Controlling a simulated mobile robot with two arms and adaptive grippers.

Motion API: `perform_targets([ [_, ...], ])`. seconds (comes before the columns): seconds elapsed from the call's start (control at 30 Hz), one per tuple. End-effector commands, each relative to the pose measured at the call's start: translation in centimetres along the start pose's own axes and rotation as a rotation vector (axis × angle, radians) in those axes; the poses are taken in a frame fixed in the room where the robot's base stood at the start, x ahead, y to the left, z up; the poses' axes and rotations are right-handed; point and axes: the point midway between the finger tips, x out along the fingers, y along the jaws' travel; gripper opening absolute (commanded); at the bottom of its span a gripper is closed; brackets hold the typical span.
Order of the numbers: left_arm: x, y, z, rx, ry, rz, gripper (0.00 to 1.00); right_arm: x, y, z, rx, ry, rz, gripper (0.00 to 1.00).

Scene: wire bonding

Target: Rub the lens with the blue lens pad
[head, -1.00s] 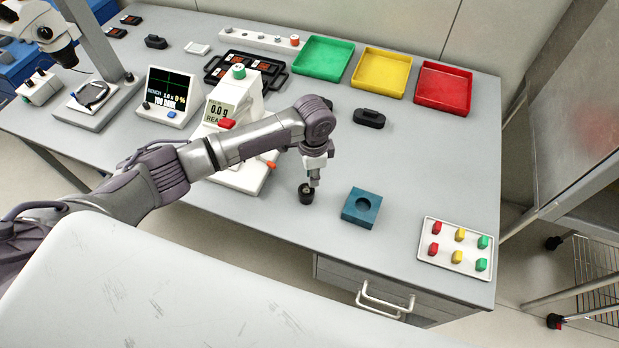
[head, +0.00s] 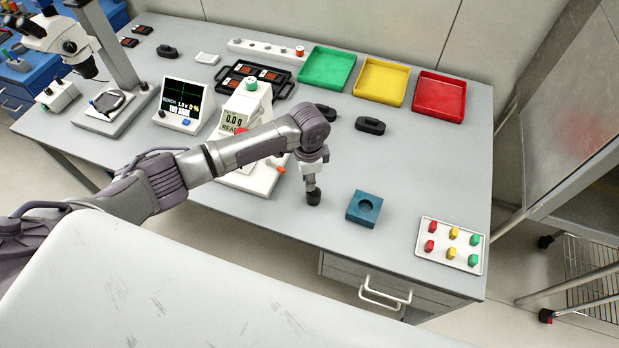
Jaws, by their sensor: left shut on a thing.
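My left gripper (head: 313,186) points straight down and is shut on a small black round piece (head: 313,199), which looks like the lens. The fingers cover its top; it appears to be at the table surface, and I cannot tell whether it is lifted. A teal-blue square block (head: 355,216) with a round recess in its top lies just to the right, apart from the gripper. It is the closest match to the blue lens pad. My right gripper is not in view.
A white tray with coloured pieces (head: 423,251) lies at the front right. Green (head: 327,72), yellow (head: 380,82) and red (head: 440,96) bins stand at the back. A black object (head: 370,125) lies behind the block. The scale (head: 272,172) stands left of the gripper. Table around the block is clear.

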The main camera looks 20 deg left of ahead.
Motion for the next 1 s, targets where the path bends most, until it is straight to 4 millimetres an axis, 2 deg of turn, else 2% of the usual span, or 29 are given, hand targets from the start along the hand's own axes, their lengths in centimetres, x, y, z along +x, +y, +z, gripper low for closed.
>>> perform_targets([
  [0.03, -0.9, 0.0, 0.1, -0.001, 0.0, 0.0, 0.02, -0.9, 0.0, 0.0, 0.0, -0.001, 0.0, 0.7],
  [0.33, -2.9, -0.4, 0.1, -0.005, -0.001, 0.0, 0.02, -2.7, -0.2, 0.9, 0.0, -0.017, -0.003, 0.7],
  [0.87, -2.9, -0.5, 0.1, -0.006, 0.0, 0.0, 0.02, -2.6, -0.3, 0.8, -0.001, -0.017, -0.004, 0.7],
  [1.0, -3.0, -0.4, 0.1, -0.044, 0.001, -0.003, 0.02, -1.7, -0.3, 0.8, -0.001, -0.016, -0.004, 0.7],
])
